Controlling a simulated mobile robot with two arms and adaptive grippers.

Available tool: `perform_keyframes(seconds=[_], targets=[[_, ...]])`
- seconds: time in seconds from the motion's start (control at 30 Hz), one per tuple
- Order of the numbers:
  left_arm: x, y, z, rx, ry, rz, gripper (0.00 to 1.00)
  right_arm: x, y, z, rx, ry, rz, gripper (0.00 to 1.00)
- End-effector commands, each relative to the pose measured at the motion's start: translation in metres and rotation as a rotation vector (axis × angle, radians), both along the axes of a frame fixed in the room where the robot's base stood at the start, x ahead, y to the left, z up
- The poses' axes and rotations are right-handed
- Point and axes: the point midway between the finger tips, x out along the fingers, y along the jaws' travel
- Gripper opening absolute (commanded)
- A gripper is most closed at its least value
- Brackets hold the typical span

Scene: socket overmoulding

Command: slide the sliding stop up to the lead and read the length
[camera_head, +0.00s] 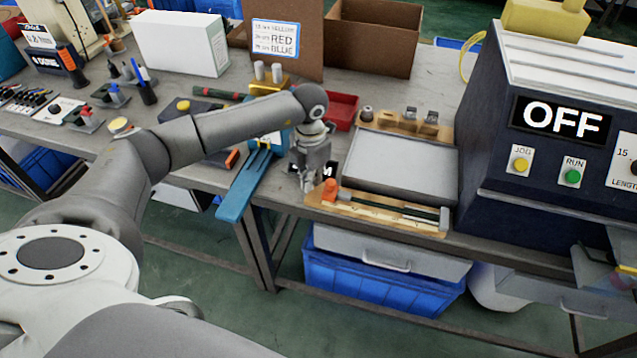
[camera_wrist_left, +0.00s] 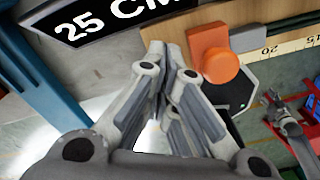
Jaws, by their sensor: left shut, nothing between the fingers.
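The orange sliding stop (camera_head: 330,190) stands at the left end of the wooden measuring board (camera_head: 372,212), which has a printed scale along the bench's front edge. A dark lead (camera_head: 400,209) appears to lie along the board, to the right of the stop. My left gripper (camera_head: 307,186) points down just left of the stop, shut and empty. In the left wrist view, the closed fingers (camera_wrist_left: 170,62) are beside the orange stop (camera_wrist_left: 212,52), with a small gap seeming to separate them. The scale (camera_wrist_left: 285,47) shows 20 and 15 there. My right gripper is not visible.
A black sign reading 25 CM (camera_wrist_left: 110,20) lies beside the gripper. A blue fixture (camera_head: 245,185) stands left of it. A grey tray (camera_head: 400,165) lies behind the board. The machine marked OFF (camera_head: 560,118) stands at the right. Blue bins (camera_head: 380,285) are below the bench.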

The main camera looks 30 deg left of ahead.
Motion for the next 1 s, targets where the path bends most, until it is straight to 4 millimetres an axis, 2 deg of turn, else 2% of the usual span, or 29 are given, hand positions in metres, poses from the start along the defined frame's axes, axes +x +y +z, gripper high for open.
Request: perform_keyframes(seconds=[0.1,0.7,1.0], targets=[[0.000,0.000,0.013,0.000,-0.002,0.001,0.00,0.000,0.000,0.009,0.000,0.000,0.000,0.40],[0.000,0.001,0.061,0.002,-0.002,0.002,0.00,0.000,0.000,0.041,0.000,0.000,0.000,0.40],[0.000,0.001,0.066,0.002,0.000,0.002,0.00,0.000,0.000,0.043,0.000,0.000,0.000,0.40]])
